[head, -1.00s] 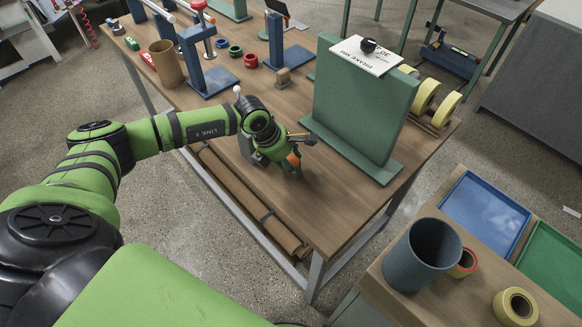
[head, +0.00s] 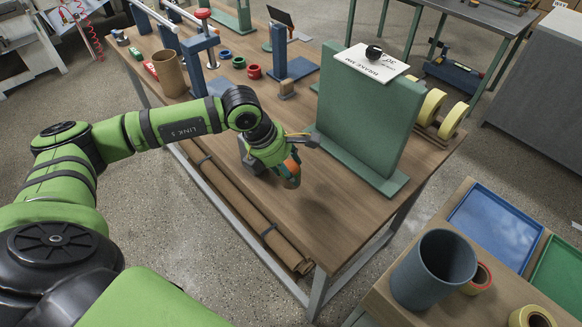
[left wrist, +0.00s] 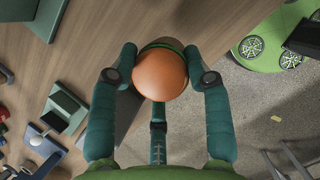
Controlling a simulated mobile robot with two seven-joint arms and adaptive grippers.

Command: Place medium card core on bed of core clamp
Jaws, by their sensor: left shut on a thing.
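My left gripper (head: 290,172) is above the front of the wooden bench, left of the green upright board. It is shut on an orange rounded thing (left wrist: 161,75); its fingers flank the thing in the left wrist view. A dark green band shows behind the orange part; whether this thing is a card core I cannot tell. A brown card tube (head: 168,70) stands upright on the bench, apart from the gripper. A blue stand with a red knob (head: 203,14) and a screw is near it and may be the core clamp. My right gripper is not in view.
The green upright board (head: 365,125) stands right of the gripper. Green and red rings (head: 253,72) lie farther back. A brown roll (head: 240,205) lies below the bench front. A grey-blue bin (head: 435,270) and blue tray (head: 495,222) are on the right. The bench front is clear.

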